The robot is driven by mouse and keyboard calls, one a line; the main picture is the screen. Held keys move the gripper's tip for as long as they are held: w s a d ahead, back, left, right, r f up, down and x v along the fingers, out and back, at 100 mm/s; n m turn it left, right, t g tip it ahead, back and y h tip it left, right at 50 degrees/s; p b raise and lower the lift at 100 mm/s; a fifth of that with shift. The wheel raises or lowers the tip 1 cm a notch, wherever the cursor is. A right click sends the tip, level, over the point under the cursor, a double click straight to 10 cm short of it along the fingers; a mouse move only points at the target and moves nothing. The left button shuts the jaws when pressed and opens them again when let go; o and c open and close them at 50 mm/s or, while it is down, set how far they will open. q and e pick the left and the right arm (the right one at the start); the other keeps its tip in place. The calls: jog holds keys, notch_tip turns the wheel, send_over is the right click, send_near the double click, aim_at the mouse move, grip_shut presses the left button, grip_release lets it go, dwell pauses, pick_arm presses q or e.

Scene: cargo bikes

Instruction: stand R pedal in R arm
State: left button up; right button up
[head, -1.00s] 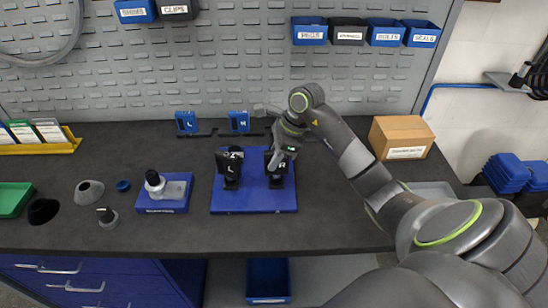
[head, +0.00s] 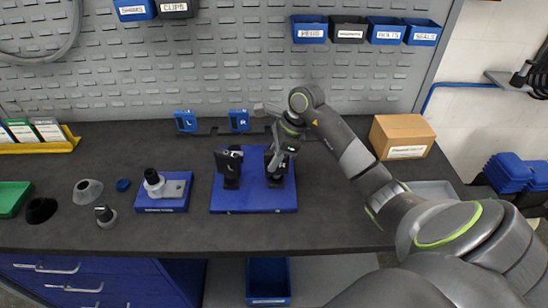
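A blue base plate (head: 254,204) lies mid-bench and carries two black upright blocks. The left block (head: 229,166) is marked L, with a small pale piece at its top. The right block (head: 277,176), the R arm, is partly covered by my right gripper (head: 276,161). The gripper points down at the top of that block. Its fingertips blend with the dark parts, so I cannot tell whether it is open or holds the R pedal. I cannot make out the R pedal separately. My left gripper is not in view.
Blue tags marked L (head: 186,121) and R (head: 239,121) stand behind, by a dark rail. A cardboard box (head: 402,137) stands right. The front bench strip is clear.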

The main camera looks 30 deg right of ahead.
jog(key=o, duration=0.4)
jog(key=b+v, duration=0.3)
jog(key=v, duration=1.4)
jog(key=shift+d+r+b, duration=0.1)
jog(key=shift+r+b, duration=0.05)
jog(key=shift+b, duration=0.15)
